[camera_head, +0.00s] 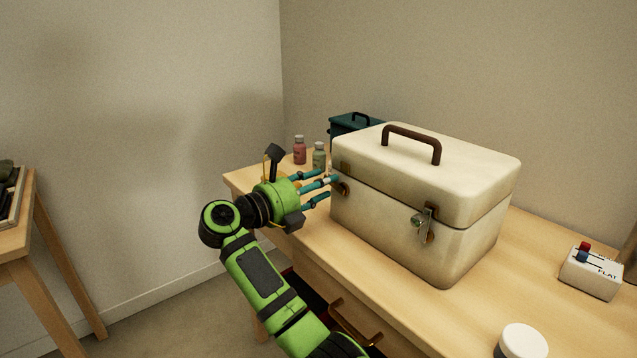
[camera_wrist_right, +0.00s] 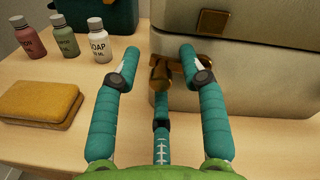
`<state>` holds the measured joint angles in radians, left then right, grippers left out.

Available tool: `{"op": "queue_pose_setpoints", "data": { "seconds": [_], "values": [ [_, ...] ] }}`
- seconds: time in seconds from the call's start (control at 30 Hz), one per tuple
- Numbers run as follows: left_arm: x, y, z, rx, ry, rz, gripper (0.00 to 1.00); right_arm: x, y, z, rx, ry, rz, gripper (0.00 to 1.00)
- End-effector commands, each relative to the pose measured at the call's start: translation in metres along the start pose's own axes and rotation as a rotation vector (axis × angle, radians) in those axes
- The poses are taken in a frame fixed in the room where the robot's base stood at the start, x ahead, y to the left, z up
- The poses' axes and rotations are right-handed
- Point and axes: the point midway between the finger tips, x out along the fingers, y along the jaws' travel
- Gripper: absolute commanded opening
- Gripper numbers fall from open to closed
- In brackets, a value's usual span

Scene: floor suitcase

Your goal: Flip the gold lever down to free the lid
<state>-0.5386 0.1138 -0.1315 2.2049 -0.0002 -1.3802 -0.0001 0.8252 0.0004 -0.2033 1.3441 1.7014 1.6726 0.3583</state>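A cream case (camera_head: 400,230) with a brown handle (camera_head: 412,141) stands on the wooden table, its lid down. Its left front latch has a gold lever (camera_wrist_right: 159,74) below a gold plate (camera_wrist_right: 212,21) on the lid; in the head view this latch (camera_head: 343,188) is partly behind my fingertips. The right latch (camera_head: 423,223) has a silver-coloured piece on a gold plate. My right gripper (camera_head: 328,187) is open at the left latch. In the wrist view its two upper fingers (camera_wrist_right: 159,62) are spread on either side of the lever; I cannot tell whether they touch. My left gripper is out of view.
A teal box (camera_head: 350,124) is behind. A white switch box (camera_head: 590,273) and white lid (camera_head: 522,342) are at right.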

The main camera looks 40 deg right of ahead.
Motion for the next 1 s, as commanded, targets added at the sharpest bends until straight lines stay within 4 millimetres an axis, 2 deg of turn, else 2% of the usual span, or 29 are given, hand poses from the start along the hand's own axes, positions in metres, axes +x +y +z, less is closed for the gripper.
{"op": "queue_pose_setpoints", "data": {
  "seconds": [0.23,0.33,0.7,0.83,1.0],
  "values": [
    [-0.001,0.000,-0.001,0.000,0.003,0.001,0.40,-0.002,-0.001,0.002,0.003,-0.003,-0.001,0.42],
    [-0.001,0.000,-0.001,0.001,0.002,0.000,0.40,-0.011,0.000,0.002,0.003,-0.003,0.003,0.42],
    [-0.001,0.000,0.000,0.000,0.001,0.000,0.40,-0.086,0.001,0.001,0.000,-0.001,0.005,0.42],
    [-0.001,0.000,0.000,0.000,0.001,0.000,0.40,-0.106,0.000,0.001,0.001,-0.001,0.003,0.42],
    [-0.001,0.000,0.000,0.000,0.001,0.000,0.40,-0.119,0.000,0.001,0.001,-0.001,0.000,0.42]
  ]
}}
